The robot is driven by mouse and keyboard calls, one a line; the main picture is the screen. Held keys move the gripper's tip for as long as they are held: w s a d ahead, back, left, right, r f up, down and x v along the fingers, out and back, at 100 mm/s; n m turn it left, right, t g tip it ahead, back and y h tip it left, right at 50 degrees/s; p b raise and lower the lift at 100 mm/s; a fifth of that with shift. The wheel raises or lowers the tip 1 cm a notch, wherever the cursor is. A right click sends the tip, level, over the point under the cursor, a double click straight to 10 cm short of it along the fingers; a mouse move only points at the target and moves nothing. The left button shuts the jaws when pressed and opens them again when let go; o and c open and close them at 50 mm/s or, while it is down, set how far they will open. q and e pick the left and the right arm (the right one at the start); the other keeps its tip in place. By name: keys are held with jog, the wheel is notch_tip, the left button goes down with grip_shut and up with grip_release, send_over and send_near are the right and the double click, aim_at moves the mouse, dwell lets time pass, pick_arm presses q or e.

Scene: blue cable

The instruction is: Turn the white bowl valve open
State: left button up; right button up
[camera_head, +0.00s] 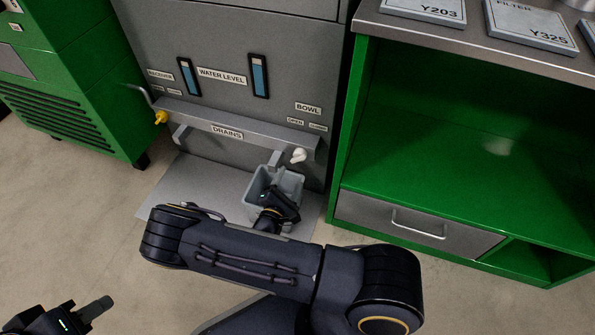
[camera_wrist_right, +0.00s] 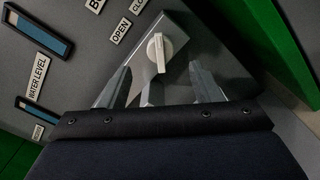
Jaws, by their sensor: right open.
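The white bowl valve (camera_head: 299,155) is a small knob at the right end of the grey drains ledge, below the BOWL label (camera_head: 308,108). In the right wrist view the white valve (camera_wrist_right: 159,52) lies just ahead of and between the fingertips. My right gripper (camera_wrist_right: 160,67) is open, with one finger to each side of the knob's line and nothing held. In the head view its wrist is over the grey bin, below the valve. My left gripper (camera_head: 97,310) is at the lower left, far from the valve; its finger opening is unclear.
A grey bin (camera_head: 254,187) stands on the floor plate under the ledge. A yellow valve (camera_head: 161,117) is at the ledge's left end. A green cabinet (camera_head: 348,120) stands close on the right, and another green unit (camera_head: 75,70) is on the left. OPEN (camera_wrist_right: 121,31) and CLOSED labels sit near the knob.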

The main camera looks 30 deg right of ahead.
aim_at(299, 160)
jog(key=b+x, duration=0.1)
jog(key=x, duration=0.2)
jog(key=b+x, duration=0.1)
jog(key=x, duration=0.2)
jog(key=shift+w+d+f, duration=0.2)
jog(key=shift+w, duration=0.05)
jog(key=shift+w+d+r+b, duration=0.1)
jog(key=shift+w+d+b, duration=0.25)
jog(key=shift+d, duration=0.05)
jog(key=c, duration=1)
